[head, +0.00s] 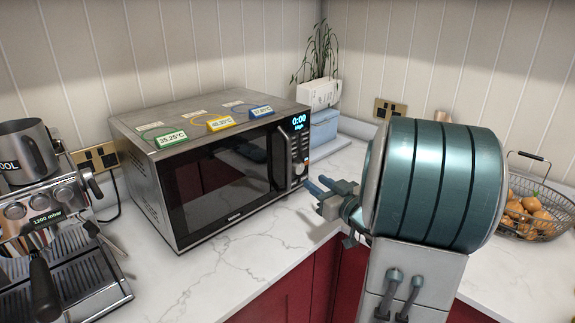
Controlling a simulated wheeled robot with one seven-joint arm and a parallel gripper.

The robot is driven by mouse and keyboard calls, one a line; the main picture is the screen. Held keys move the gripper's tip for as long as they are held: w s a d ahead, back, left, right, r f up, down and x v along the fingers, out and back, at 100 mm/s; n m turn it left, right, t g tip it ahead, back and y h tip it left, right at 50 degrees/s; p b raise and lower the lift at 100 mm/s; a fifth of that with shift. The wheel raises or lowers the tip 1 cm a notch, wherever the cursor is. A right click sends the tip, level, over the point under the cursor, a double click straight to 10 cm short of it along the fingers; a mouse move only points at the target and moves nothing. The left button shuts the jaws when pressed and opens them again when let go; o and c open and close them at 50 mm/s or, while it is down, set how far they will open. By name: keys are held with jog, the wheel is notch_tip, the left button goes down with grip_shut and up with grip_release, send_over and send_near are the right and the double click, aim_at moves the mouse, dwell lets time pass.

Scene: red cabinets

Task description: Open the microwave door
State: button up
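The microwave (215,165) stands on the white counter with its dark glass door (225,180) shut. Its vertical handle (280,158) is at the door's right edge, beside a control panel (299,150) with a lit display. My gripper (314,191) is to the right of the handle and lower in the picture, near the panel's lower end. It appears apart from the handle. The fingers are small and seen at an angle, so their opening is unclear. My large teal arm link hides part of the counter behind it.
Three coloured thermometers (220,123) lie on the microwave's top. A coffee machine (50,235) stands at the left. A potted plant (318,70) and a blue box (323,126) are behind. A wire fruit basket (535,212) is at the right. The counter (235,262) before the microwave is clear.

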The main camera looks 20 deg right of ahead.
aim_at(290, 164)
jog(key=w, duration=0.4)
jog(key=w+a+p, duration=0.1)
jog(key=w, duration=0.4)
jog(key=w+a, duration=0.1)
jog(key=w, duration=0.3)
jog(key=shift+w+p, duration=0.25)
jog(key=shift+p, duration=0.05)
grip_shut()
